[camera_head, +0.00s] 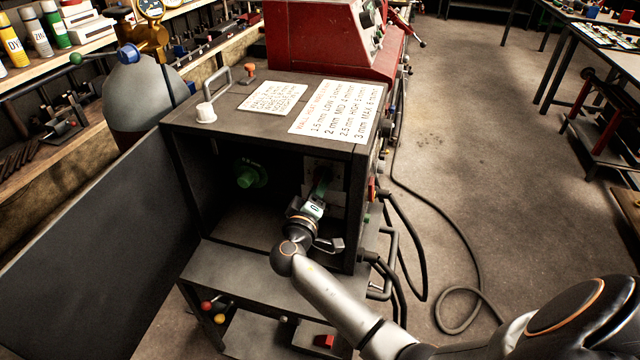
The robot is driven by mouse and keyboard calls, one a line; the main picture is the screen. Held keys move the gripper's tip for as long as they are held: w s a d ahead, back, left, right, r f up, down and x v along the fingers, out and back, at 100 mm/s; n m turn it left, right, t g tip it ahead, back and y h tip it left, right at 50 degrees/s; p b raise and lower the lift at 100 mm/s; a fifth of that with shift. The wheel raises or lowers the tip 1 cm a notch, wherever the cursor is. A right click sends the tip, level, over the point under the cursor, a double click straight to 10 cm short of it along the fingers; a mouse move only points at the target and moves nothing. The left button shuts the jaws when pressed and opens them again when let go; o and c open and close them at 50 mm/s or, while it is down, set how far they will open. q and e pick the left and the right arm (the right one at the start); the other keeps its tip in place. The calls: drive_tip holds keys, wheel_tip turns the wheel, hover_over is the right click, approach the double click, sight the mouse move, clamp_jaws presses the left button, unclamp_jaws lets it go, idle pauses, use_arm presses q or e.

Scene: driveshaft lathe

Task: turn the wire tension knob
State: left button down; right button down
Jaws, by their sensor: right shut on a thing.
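The welding machine is a dark metal cabinet (222,116) with its side compartment open. My right arm reaches into this compartment from the lower right. My right gripper (321,187) is at the wire feed unit (339,172) on the compartment's inner right side. It is shut on the wire tension knob there, and the gripper hides most of the knob. A green round hub (249,174) sits on the dark back wall, left of the gripper and apart from it. My left gripper is not in view.
The open compartment door (95,265) stands to the left. A grey gas cylinder (145,95) with a brass regulator is behind it. Black cables (420,240) run from the cabinet's right side onto the floor. A red machine (320,40) stands behind. The floor at right is mostly clear.

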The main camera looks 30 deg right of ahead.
drive_tip(key=shift+c, duration=1.7)
unclamp_jaws()
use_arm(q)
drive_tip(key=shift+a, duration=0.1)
